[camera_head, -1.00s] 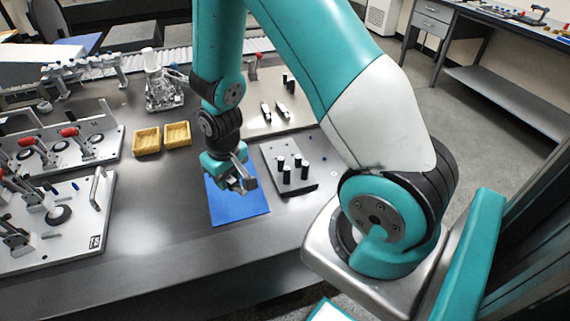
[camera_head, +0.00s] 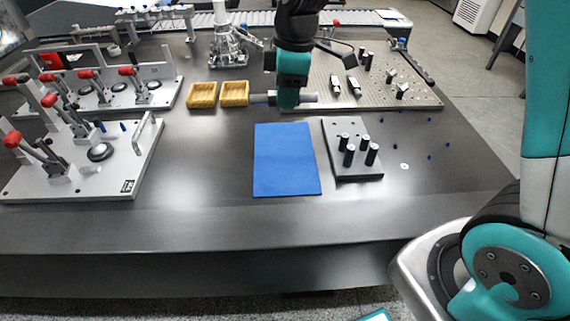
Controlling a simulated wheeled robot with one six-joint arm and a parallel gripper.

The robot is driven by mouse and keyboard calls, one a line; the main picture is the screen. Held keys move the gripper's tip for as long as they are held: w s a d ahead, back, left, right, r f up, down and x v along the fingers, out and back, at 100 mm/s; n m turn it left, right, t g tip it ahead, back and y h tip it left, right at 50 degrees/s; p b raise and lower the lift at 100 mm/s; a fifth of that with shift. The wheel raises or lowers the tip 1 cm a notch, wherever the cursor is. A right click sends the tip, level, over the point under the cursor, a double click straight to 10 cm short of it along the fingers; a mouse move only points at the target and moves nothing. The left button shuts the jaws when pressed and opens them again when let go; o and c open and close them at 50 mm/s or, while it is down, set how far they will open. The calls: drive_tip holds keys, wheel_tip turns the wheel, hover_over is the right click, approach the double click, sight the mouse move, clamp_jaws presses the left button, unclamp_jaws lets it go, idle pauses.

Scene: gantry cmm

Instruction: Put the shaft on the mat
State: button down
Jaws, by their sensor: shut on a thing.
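The blue mat (camera_head: 286,175) lies flat and bare on the dark table, near its front middle. My gripper (camera_head: 288,98) is just beyond the mat's far edge in the picture, with its teal body pointing down. It is shut on the shaft (camera_head: 308,98), a grey metal bar held roughly level, whose ends show on both sides of the gripper. The gripper body hides the middle of the shaft and the fingertips. The height above the table is hard to tell.
A dark block with several black pegs (camera_head: 352,170) stands right of the mat. Two yellow trays (camera_head: 234,93) sit left of the gripper. A perforated plate (camera_head: 415,100) with small parts lies behind right. A clamp fixture (camera_head: 130,180) is at left. The front table strip is clear.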

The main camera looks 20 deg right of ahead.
sight(285, 171)
wheel_tip(285, 171, down, 19)
drive_tip(key=shift+f+b, duration=0.15)
drive_tip(key=shift+b, duration=0.75)
drive_tip(key=shift+f, duration=0.1)
drive_tip(key=c, duration=0.8)
unclamp_jaws()
wheel_tip(285, 171, up, 12)
drive_tip(key=d+p, duration=0.1)
drive_tip(key=s+a+r+m+y, duration=0.1)
drive_tip(key=s+r+m, duration=0.1)
drive_tip(key=s+r, duration=0.2)
drive_tip(key=s+a+r+m+y, duration=0.1)
drive_tip(key=s+a+r+m, duration=0.1)
drive_tip(key=s, duration=0.9)
drive_tip(key=s+a+r+m, duration=0.2)
drive_tip(key=s+r+m, duration=0.1)
drive_tip(key=s+r, duration=0.3)
drive_tip(key=shift+s+a+r+y, duration=0.1)
drive_tip(key=shift+s+r+y, duration=0.1)
drive_tip(key=shift+s, duration=0.3)
drive_tip(key=shift+s+r+y, duration=0.1)
drive_tip(key=shift+s+y, duration=0.1)
drive_tip(key=shift+s, duration=0.25)
